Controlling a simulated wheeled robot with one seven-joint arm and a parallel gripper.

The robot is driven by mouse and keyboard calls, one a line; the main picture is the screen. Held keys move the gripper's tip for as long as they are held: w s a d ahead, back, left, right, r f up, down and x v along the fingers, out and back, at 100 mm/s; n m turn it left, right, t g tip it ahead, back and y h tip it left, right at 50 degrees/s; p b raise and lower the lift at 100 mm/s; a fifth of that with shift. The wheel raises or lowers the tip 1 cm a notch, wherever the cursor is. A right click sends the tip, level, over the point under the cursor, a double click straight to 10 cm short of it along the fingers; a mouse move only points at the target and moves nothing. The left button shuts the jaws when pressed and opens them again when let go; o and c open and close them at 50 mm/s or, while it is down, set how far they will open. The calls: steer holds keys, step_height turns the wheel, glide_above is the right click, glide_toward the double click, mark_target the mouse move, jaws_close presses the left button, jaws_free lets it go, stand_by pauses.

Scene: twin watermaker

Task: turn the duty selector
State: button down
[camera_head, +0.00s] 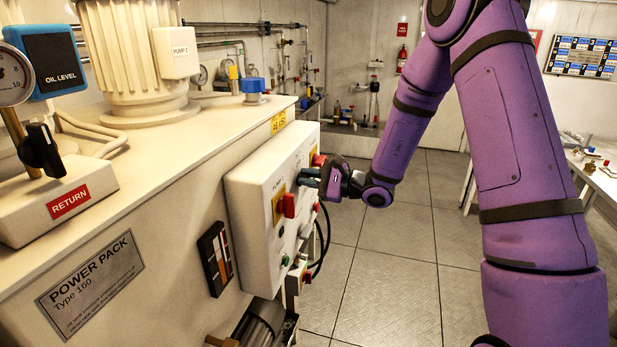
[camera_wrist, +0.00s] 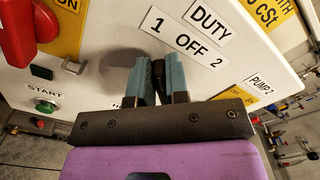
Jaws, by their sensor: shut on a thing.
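The duty selector is a small black knob (camera_wrist: 158,72) in the wrist view, below the label DUTY with the marks 1, OFF and 2 (camera_wrist: 186,42). My gripper (camera_wrist: 160,78) has its two blue-grey fingers on either side of the knob and is shut on it. The fingers hide most of the knob, so its exact setting cannot be told. In the head view my gripper (camera_head: 314,180) is at the front of the white control box (camera_head: 250,180), and the knob is hidden there.
A red switch handle (camera_wrist: 30,32) and a green START button (camera_wrist: 46,106) are left of my gripper in the wrist view. The box is fixed to the beige power pack (camera_head: 170,170). Black cables (camera_head: 324,240) hang below my gripper. The tiled floor (camera_head: 390,270) is clear.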

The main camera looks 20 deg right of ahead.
stand_by(0.6)
steer(key=c, duration=1.1)
jaws_free()
steer(key=shift+s, duration=0.1)
steer(key=v, duration=1)
steer(key=shift+s+d, duration=0.2)
steer(key=shift+d, duration=0.1)
